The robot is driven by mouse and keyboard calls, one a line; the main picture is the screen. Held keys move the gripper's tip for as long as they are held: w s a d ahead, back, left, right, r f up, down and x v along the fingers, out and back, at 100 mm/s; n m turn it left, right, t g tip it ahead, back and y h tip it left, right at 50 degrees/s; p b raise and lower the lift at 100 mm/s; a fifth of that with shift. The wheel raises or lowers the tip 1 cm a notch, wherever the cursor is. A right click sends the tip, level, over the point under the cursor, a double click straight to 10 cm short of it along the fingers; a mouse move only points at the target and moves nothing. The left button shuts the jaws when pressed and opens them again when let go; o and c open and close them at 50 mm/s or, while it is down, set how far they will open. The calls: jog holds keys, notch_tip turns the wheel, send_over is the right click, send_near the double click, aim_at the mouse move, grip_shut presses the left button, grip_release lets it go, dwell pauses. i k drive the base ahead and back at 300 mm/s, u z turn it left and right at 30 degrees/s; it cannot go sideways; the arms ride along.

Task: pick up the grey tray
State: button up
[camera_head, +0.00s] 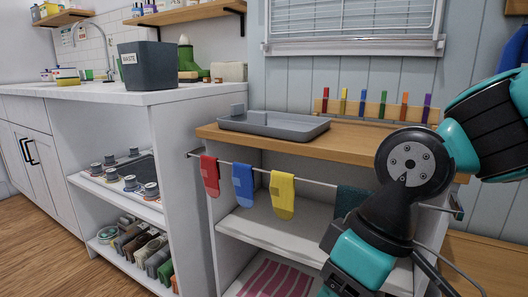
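The grey tray (272,129) lies flat on the wooden top (345,142) of the low white shelf unit. It is shallow with a raised rim, and small grey upright pieces stand at its left end. My teal and black arm (412,165) comes in from the right and bends down in front of the unit's right side, to the right of the tray and apart from it. My gripper is not visible; the arm runs out of the picture at the bottom.
A rail (330,182) along the unit's front carries red, blue and yellow socks (282,195) and a dark cloth (350,200). Coloured pegs stand in a wooden rack (388,108) behind the tray. A grey waste bin (148,66) stands on the white counter at left.

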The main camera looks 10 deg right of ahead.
aim_at(296, 128)
jog(key=z, duration=0.55)
jog(key=k, duration=0.15)
jog(key=u, duration=1.4)
jog(key=i, duration=0.9)
jog(key=z, duration=0.05)
